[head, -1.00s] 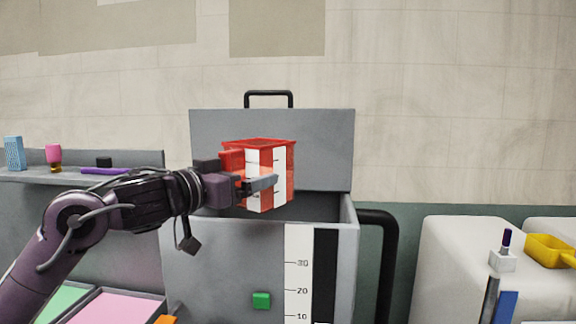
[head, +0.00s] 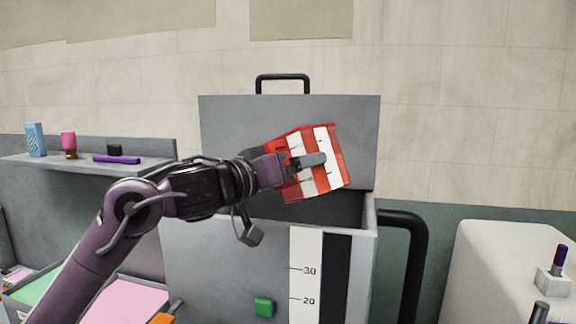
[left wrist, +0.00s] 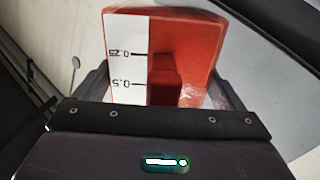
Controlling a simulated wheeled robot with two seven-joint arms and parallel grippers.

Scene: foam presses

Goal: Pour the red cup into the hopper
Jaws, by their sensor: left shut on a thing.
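The red cup (head: 336,150) has white striped faces and is tilted in the head view. It is held above the open top of the grey hopper (head: 225,260), in front of its raised back panel. My left gripper (head: 308,161) is shut on the cup from the left side. In the left wrist view the cup (left wrist: 190,38) fills the space between the fingers, with a white scale marked 0.25 and 0.5. I cannot see the cup's contents or anything pouring. The hopper's inside is mostly hidden. My right gripper is not in view.
A black handle (head: 415,222) curves out at the hopper's right side, and a green button (head: 264,307) is on its front. A shelf (head: 60,164) with small items is at left. A white block-shaped unit (head: 490,255) stands at right.

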